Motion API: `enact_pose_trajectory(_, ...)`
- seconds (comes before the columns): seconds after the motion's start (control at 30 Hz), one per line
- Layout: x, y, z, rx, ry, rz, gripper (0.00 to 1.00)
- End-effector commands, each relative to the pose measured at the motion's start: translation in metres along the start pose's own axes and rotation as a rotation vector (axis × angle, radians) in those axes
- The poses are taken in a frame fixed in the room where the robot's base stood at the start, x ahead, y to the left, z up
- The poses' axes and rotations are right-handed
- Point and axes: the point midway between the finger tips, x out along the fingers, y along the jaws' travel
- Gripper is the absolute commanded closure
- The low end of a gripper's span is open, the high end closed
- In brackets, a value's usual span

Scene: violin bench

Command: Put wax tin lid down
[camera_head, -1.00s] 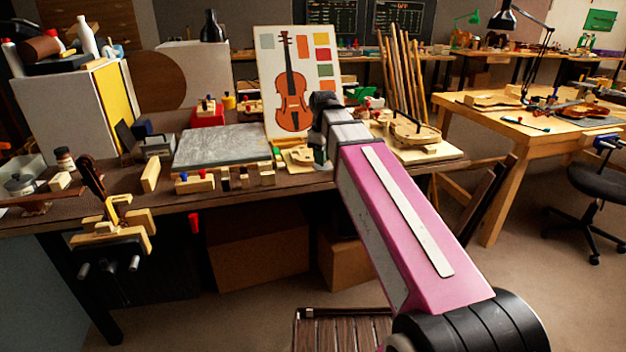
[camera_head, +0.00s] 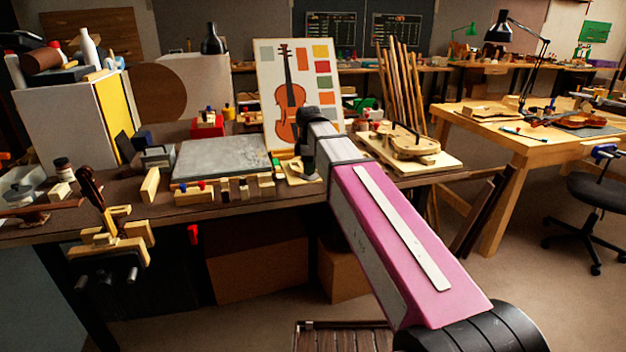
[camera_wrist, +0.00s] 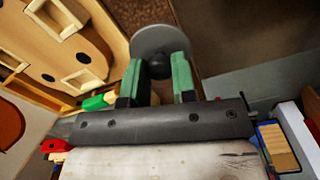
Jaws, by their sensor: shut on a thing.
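The wax tin lid (camera_wrist: 145,40) is a flat grey round disc with a dark round knob (camera_wrist: 158,69), seen in the wrist view. My gripper (camera_wrist: 160,72) has green fingers and is shut on the knob, with the disc beyond the fingertips. The lid is over or near the dark brown bench top; I cannot tell whether it touches. In the head view my gripper is mostly hidden by my arm at the bench's front, and the lid is not clear there. I cannot make out the tin itself.
A wooden violin form on a pale board (camera_head: 410,153) lies right of my gripper. A grey stone slab (camera_head: 222,158) and several small wooden blocks lie to its left. A violin chart (camera_head: 270,75) stands behind. Bare brown bench top (camera_wrist: 212,35) shows beside the lid.

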Motion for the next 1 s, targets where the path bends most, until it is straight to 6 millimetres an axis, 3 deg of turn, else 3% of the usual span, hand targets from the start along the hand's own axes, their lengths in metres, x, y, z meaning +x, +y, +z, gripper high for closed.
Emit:
enact_pose_trajectory(0.2,0.013,0.018,0.013,0.000,0.000,0.000,0.97)
enact_pose_trajectory(0.37,0.021,0.019,0.014,0.000,0.000,0.000,0.97)
enact_pose_trajectory(0.63,0.052,0.018,0.014,0.001,0.000,0.000,0.97)
enact_pose_trajectory(1.0,0.056,0.019,0.014,0.001,0.000,0.001,0.97)
